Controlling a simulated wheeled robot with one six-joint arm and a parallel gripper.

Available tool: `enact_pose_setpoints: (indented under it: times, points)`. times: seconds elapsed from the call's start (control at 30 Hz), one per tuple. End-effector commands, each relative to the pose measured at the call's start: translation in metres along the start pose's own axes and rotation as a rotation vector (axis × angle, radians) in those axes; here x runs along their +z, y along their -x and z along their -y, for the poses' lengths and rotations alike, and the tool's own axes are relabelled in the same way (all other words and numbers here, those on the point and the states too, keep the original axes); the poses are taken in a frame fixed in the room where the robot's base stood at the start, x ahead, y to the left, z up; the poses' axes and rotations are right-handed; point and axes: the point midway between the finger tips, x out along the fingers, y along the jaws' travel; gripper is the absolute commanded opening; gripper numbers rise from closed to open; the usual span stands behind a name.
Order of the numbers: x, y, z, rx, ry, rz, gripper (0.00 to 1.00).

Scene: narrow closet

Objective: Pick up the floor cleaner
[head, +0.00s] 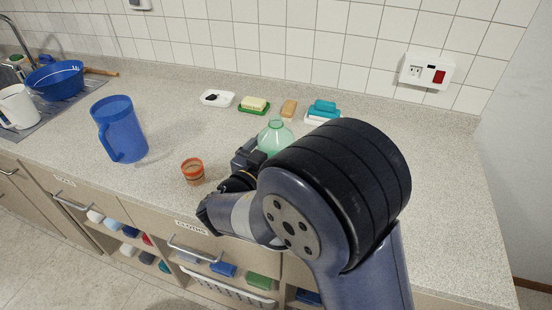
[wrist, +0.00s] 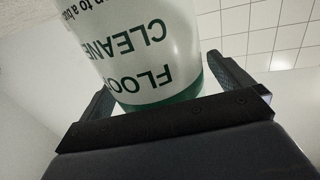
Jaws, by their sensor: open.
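The floor cleaner is a translucent green bottle (head: 275,136) standing on the counter. In the head view its lower part is hidden behind my arm and gripper. In the wrist view its white label (wrist: 150,50) fills the upper middle, with the words "FLOOR CLEANER" in green, upside down. My gripper (wrist: 160,75) is open, with one finger on each side of the bottle. I cannot tell whether either finger touches it. In the head view, my gripper (head: 247,160) is mostly dark and partly covered by the arm, just left of the bottle.
A small orange-rimmed cup (head: 193,171) stands close left of my gripper. A blue pitcher (head: 119,129) is farther left. Behind are a white dish (head: 217,98), a green soap dish (head: 254,106), a brown block (head: 289,108) and blue sponges (head: 323,110). The right counter is clear.

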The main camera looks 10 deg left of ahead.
Motion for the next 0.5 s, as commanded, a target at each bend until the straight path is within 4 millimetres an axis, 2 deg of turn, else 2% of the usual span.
enact_pose_setpoints:
  times: [0.2,0.5]
  points:
    - [0.0008,-0.0009,0.0000,0.000,0.000,0.000,0.99]
    - [0.0008,-0.0007,-0.0001,0.000,0.001,0.000,0.74]
